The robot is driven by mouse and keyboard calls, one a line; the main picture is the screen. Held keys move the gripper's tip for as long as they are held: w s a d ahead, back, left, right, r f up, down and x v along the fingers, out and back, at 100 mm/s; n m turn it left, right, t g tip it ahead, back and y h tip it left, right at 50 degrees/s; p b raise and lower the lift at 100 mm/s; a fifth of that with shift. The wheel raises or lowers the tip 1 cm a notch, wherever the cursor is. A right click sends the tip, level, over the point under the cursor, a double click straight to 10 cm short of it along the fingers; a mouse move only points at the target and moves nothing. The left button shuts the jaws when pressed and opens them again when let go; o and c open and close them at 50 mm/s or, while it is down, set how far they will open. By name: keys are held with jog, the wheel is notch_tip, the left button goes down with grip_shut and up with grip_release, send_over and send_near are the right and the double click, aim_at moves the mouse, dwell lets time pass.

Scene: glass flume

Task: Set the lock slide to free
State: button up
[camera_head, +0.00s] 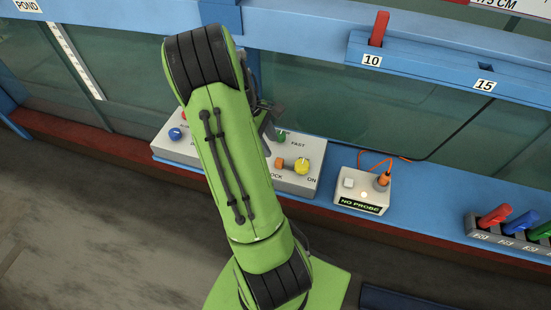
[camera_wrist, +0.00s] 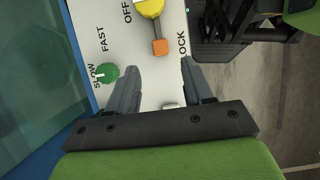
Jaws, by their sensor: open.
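The lock slide is a small orange block (camera_head: 279,163) on the pale control panel (camera_head: 314,163), beside a partly covered LOCK label. In the wrist view the orange block (camera_wrist: 160,47) lies just beyond the fingertips, roughly between their lines, and the panel (camera_wrist: 150,82) fills the space behind. My gripper (camera_wrist: 157,64) is open with nothing between its fingers. I cannot tell its height above the panel. In the head view my arm covers the panel's middle, and only part of my gripper (camera_head: 268,118) shows. No free marking is readable.
A yellow knob (camera_head: 302,166) marked ON/OFF sits close to the slide. A green SLOW/FAST knob (camera_head: 281,135) is also close. A blue knob (camera_head: 175,133) is at the panel's left. A NO PROBE box (camera_head: 348,197) stands right, and the flume glass (camera_head: 310,95) rises behind.

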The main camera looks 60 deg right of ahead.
aim_at(278, 160)
jog(key=x, duration=0.7)
jog(key=shift+s+f+b, duration=0.1)
jog(key=shift+f+b, duration=0.2)
jog(key=shift+b, duration=0.1)
jog(key=shift+a, duration=0.1)
grip_shut()
jog(key=shift+r, duration=0.1)
